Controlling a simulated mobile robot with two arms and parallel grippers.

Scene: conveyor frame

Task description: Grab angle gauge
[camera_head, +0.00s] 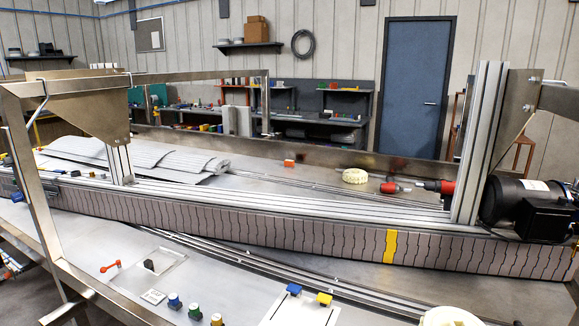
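I cannot tell for sure which thing is the angle gauge. Small candidates lie on the near metal table: a small black piece (149,265) on a pale plate, and a flat light-grey square (153,297) just in front of it. Both are too small to make out markings. A red-ended tool (110,267) lies to their left. Neither of my grippers is in view, and nothing is seen held.
A long conveyor frame (300,235) crosses the view behind the near table. Metal uprights (40,190) and a black motor (522,205) stand at its ends. Blue, green and yellow-topped knobs (195,312) sit at the front. A white panel (300,308) lies right of them.

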